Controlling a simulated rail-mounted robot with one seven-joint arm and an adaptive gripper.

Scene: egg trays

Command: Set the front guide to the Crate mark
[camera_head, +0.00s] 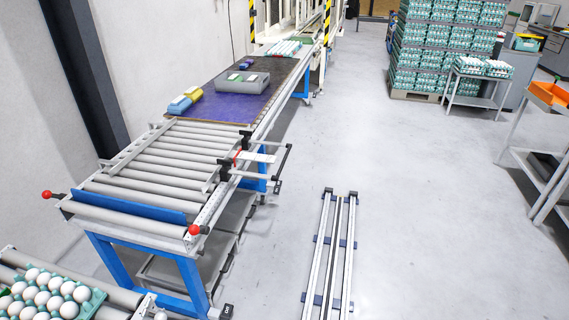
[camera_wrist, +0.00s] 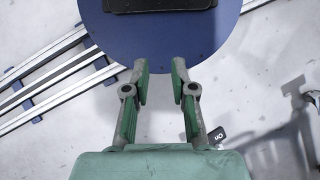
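The roller conveyor (camera_head: 150,170) stands at the left in the head view. A blue bar (camera_head: 125,200) lies across its near end, with a red knob (camera_head: 47,194) at the left and another red knob (camera_head: 194,229) at the right. A perforated strip (camera_head: 205,207) runs along the right side by the right knob. A red lever (camera_head: 237,157) sits farther back on that side. I cannot tell which part is the front guide, and no Crate mark is readable. My gripper (camera_wrist: 159,92) shows only in the wrist view, open and empty, its fingers apart above the floor.
Floor rails (camera_head: 329,255) run through the open aisle. A tray of white eggs (camera_head: 45,296) sits on rollers at the lower left. A grey box (camera_head: 238,83) stands on the purple belt. Stacked egg trays (camera_head: 440,50) and an orange-bin rack (camera_head: 540,150) stand at the right.

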